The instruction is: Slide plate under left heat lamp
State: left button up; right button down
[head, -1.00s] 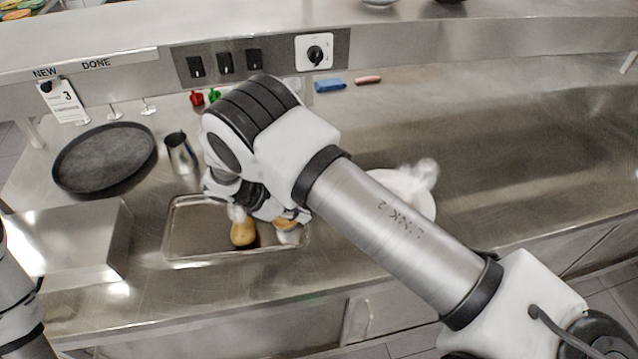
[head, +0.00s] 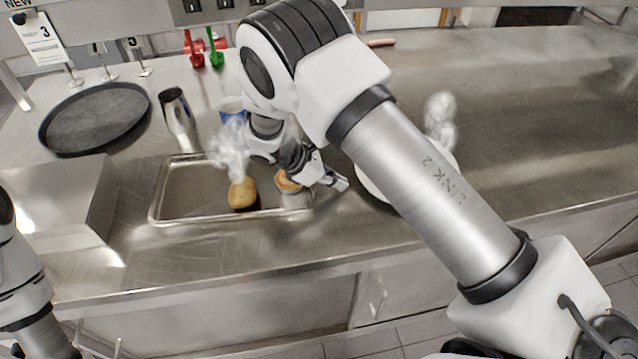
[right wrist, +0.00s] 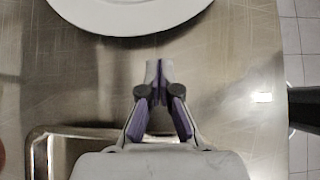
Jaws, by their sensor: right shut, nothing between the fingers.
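A white plate (head: 449,166) lies on the steel counter, largely hidden behind my right arm in the head view. Its near rim shows at the top of the right wrist view (right wrist: 135,24). My right gripper (head: 338,181) is shut and empty, between the tray's right end and the plate. In the right wrist view the closed fingertips (right wrist: 160,68) point toward the plate's rim, with a gap of bare counter between. My left gripper is out of view. No heat lamp can be made out.
A dark round tray (head: 95,118), a metal pitcher (head: 175,112) and a blue container (head: 232,108) stand behind. Whitish wisps rise near the tray and plate. The counter at right is clear.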

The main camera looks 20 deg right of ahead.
jog(key=d, duration=0.3)
jog(key=shift+s+d+b, duration=0.1)
jog(key=shift+s+b, duration=0.15)
jog(key=shift+b, duration=0.05)
jog(key=shift+d+r, duration=0.1)
jog(key=shift+r, duration=0.05)
jog(key=shift+s, duration=0.1)
